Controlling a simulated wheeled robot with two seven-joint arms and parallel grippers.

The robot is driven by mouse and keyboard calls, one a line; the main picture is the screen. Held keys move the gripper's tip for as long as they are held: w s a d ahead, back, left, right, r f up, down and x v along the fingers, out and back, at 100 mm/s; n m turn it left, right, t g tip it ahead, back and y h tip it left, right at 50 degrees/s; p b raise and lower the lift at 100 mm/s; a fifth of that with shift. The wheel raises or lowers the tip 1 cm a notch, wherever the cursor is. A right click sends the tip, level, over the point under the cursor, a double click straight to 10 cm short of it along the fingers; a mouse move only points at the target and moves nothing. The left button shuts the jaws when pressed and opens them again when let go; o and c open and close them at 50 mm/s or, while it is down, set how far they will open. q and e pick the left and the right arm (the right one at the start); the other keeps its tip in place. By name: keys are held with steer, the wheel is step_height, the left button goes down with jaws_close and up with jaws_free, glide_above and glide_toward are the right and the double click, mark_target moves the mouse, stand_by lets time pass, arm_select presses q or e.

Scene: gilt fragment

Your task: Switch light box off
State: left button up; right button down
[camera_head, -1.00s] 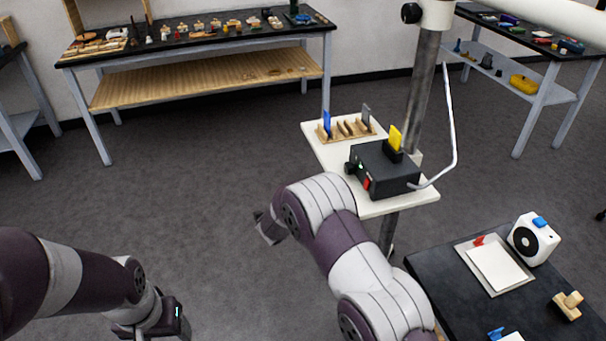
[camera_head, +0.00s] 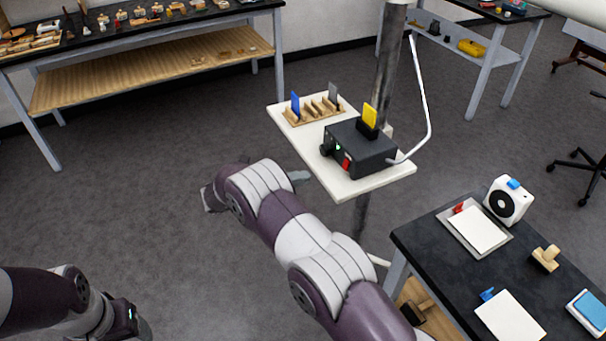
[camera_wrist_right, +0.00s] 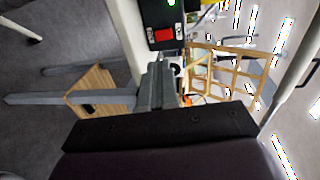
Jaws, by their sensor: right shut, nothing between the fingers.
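The light box (camera_head: 372,154) is a black box on a white stand top (camera_head: 375,183). Its front has a red switch (camera_head: 346,163), a small green light (camera_head: 338,147) and a dark knob (camera_head: 325,150). A yellow plate (camera_head: 370,115) stands in its top. My right gripper (camera_head: 300,177) shows only as a grey tip beside the stand's left edge, mostly hidden by my arm. In the right wrist view its fingers (camera_wrist_right: 157,80) are shut and empty, pointing toward the red switch (camera_wrist_right: 163,35), seemingly short of it. My left gripper (camera_head: 130,320) is low at the left, fingers unclear.
A wooden rack (camera_head: 312,111) with blue and grey plates stands behind the box. A pole and a thin white curved rod (camera_head: 427,90) rise beside it. A black table (camera_head: 425,240) with papers, a white device (camera_head: 508,200) and a stamp is at right. Floor at left is clear.

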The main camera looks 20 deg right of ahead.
mark_target(344, 168)
steer(key=d+p, duration=0.1)
steer(key=d, duration=0.2)
steer(key=d+f+p, duration=0.1)
steer(key=d, duration=0.3)
steer(key=w+d+p, duration=0.1)
steer(key=d, duration=0.2)
steer(key=shift+d+f, duration=0.25)
steer(key=shift+f, duration=0.05)
steer(key=shift+f, duration=0.1)
